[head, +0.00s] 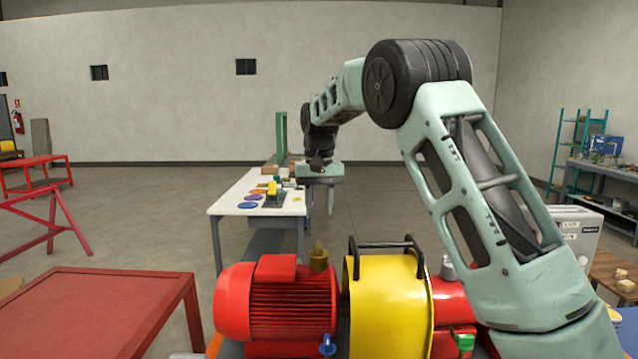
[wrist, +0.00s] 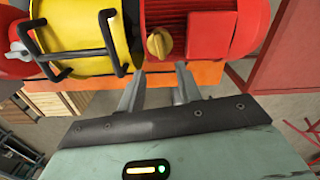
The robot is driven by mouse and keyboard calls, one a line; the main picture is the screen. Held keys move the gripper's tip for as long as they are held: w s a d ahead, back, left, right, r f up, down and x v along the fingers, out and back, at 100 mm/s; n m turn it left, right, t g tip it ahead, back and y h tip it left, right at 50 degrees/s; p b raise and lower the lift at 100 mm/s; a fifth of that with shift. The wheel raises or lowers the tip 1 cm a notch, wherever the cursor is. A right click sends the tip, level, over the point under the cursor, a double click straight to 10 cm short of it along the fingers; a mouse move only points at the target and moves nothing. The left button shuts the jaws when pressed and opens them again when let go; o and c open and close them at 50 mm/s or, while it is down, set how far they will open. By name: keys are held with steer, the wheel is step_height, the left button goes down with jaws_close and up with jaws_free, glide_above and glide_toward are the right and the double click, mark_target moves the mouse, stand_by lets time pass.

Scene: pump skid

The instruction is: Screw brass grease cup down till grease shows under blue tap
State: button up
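The brass grease cup (head: 319,257) stands upright on top of the pump skid, between the red motor (head: 290,300) and the yellow guard (head: 390,305). In the wrist view the cup (wrist: 158,44) shows its ridged top, just beyond and between my fingertips. The blue tap (head: 327,345) is low on the near side of the motor in the head view; I do not see it in the wrist view. My gripper (head: 320,200) is above and beyond the cup, fingers pointing down. In the wrist view my gripper (wrist: 159,72) is open and empty, its fingers apart. No grease is visible.
Black bar handles (head: 385,247) rise from the yellow guard beside the cup. A green part (head: 463,342) sits at the skid's right. A red table (head: 90,310) stands left. A white workbench (head: 230,195) with small items stands behind my gripper.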

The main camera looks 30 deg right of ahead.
step_height(320, 180, up, 8)
steer(key=shift+b, duration=0.35)
stand_by(0.9)
